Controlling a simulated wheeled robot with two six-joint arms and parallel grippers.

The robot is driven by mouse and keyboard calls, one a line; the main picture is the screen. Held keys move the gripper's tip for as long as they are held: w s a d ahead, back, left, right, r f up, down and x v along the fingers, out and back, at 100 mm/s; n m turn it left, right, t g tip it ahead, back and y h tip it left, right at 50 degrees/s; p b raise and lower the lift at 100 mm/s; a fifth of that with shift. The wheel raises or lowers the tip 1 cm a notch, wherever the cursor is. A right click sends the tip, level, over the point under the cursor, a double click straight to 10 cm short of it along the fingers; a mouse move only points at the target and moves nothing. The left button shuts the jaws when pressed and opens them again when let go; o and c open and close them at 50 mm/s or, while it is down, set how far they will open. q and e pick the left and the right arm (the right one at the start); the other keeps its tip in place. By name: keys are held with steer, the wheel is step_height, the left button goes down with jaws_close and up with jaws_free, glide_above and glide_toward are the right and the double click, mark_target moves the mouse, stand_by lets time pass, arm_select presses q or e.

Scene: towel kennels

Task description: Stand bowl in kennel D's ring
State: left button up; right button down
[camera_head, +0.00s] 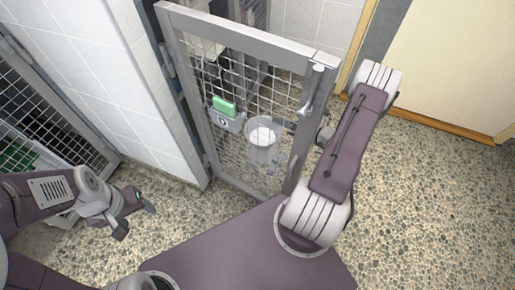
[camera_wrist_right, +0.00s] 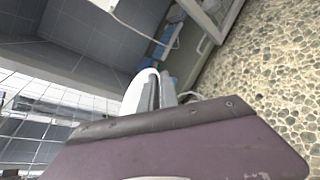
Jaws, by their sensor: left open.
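The barred kennel gate (camera_head: 195,95) stands open in the head view. A pale round bowl-like thing (camera_head: 263,136) shows at the mesh, with a grey ring-like holder (camera_head: 262,155) around or below it. I cannot tell whether the bowl rests in the ring. My left gripper (camera_head: 134,216) is open and empty above the speckled floor, left of the gate and well apart from it. My right arm reaches over to the gate's right post; its fingers are hidden or unclear. In the right wrist view a white curved thing (camera_wrist_right: 140,92) stands behind a purple panel, partly hidden.
A green block (camera_head: 224,106) sits on a grey holder with a dark round mark (camera_head: 223,122) on the gate. Another barred kennel (camera_head: 30,125) stands at the left, past a white tiled pillar (camera_head: 110,90). A cream door (camera_head: 465,60) is at back right. Floor at right is clear.

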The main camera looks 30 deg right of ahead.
step_height(320, 180, down, 10)
steer(key=b, duration=0.5)
steer(key=shift+r+b, duration=0.15)
steer(key=shift+b, duration=0.15)
steer(key=c, duration=2)
jaws_free()
steer(key=o, duration=0.4)
steer(key=p+v, duration=0.6)
steer(key=v, duration=0.6)
